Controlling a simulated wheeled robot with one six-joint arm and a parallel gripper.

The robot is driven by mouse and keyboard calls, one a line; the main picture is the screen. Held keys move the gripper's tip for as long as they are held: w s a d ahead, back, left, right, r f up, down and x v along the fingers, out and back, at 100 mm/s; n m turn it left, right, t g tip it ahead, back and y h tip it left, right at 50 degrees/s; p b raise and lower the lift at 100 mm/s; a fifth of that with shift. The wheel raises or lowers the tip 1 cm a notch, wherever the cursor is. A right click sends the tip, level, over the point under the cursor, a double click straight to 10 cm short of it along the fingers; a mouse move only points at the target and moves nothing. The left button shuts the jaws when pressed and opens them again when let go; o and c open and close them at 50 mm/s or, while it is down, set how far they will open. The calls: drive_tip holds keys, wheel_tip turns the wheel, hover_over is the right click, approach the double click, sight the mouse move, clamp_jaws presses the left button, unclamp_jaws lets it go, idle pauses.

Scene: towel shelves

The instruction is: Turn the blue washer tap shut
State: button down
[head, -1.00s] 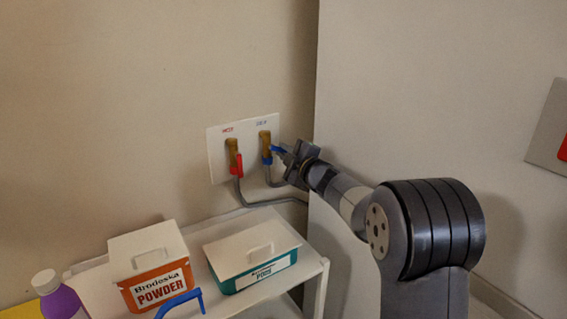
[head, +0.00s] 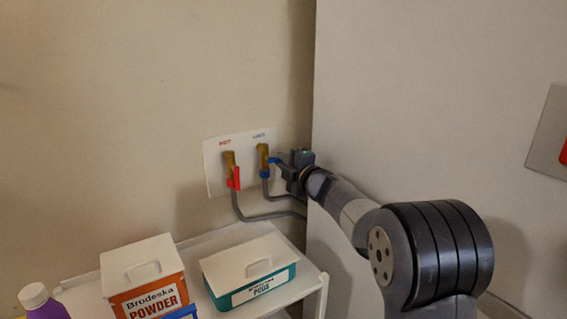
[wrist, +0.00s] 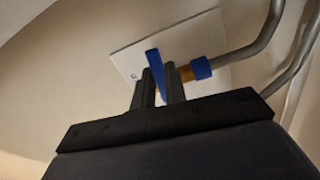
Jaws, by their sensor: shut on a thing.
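The blue tap handle (head: 274,160) sticks out to the right from the brass cold valve (head: 262,152) on the white wall plate (head: 214,175). My gripper (head: 283,163) is at the handle, coming from the right. In the wrist view, the blue handle (wrist: 153,62) passes between the two dark fingers of my gripper (wrist: 162,85), which are shut on it. A blue collar (wrist: 201,68) sits where the grey hose meets the brass valve. The fingers hide part of the handle and valve.
The red hot tap handle (head: 236,177) points down, left of the blue one. Grey hoses (head: 270,216) run below. A white shelf (head: 205,245) holds an orange powder box (head: 150,298), a teal box (head: 262,288) and a purple bottle (head: 45,306). A pale panel stands close right.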

drive_tip(key=c, duration=1.4)
unclamp_jaws()
drive_tip(key=shift+c, duration=0.2)
drive_tip(key=shift+s, duration=0.1)
drive_tip(key=b+v, duration=0.1)
drive_tip(key=v, duration=0.9)
drive_tip(key=shift+s+d, duration=0.25)
drive_tip(key=shift+o, duration=0.4)
